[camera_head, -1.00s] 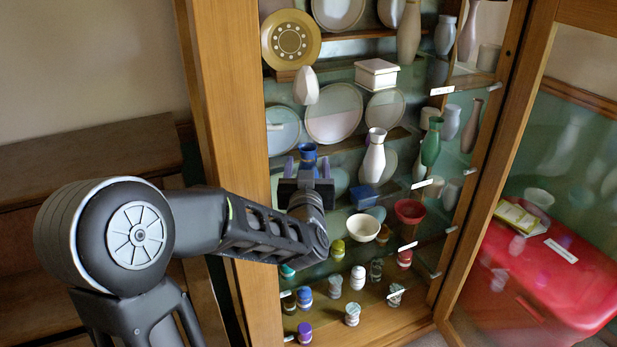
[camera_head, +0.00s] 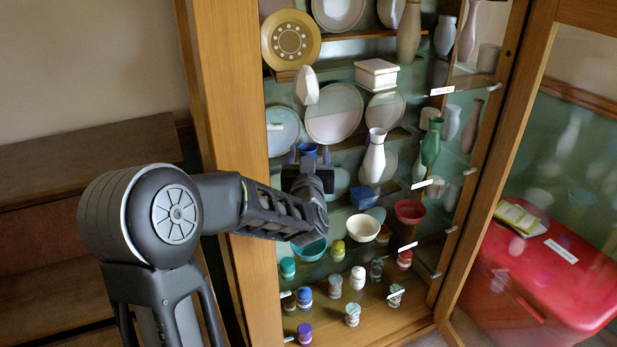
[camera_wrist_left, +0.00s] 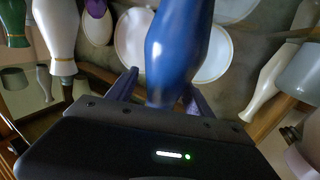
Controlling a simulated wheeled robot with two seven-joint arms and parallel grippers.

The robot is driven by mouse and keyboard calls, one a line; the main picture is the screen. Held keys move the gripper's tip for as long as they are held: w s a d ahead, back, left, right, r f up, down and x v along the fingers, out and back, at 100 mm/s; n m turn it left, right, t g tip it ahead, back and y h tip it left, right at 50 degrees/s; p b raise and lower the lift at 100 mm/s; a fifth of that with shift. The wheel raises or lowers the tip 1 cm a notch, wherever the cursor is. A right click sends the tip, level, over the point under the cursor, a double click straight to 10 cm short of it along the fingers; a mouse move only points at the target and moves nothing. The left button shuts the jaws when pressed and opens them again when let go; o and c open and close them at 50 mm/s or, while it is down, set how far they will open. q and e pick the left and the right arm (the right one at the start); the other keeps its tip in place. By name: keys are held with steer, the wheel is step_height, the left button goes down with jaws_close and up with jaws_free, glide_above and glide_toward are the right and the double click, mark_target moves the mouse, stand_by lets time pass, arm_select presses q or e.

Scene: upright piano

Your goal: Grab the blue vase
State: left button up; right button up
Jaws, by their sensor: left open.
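The blue vase (camera_head: 308,149) stands in the open cabinet. In the head view only its top shows above my left gripper (camera_head: 310,157), which hides the rest. In the left wrist view the glossy blue vase (camera_wrist_left: 178,50) fills the upper middle. My left gripper (camera_wrist_left: 160,95) is open there, with one purple-grey finger on each side of the vase's near end. I cannot tell whether either finger touches it. My right gripper is not in view.
A white vase (camera_head: 374,160) stands close to the right of the gripper, with a green vase (camera_head: 431,143) beyond. Plates (camera_head: 334,113) stand behind. Bowls (camera_head: 363,228) and small jars (camera_head: 334,286) sit below.

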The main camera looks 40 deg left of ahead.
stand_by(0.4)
arm_select(q)
jaws_close()
stand_by(0.5)
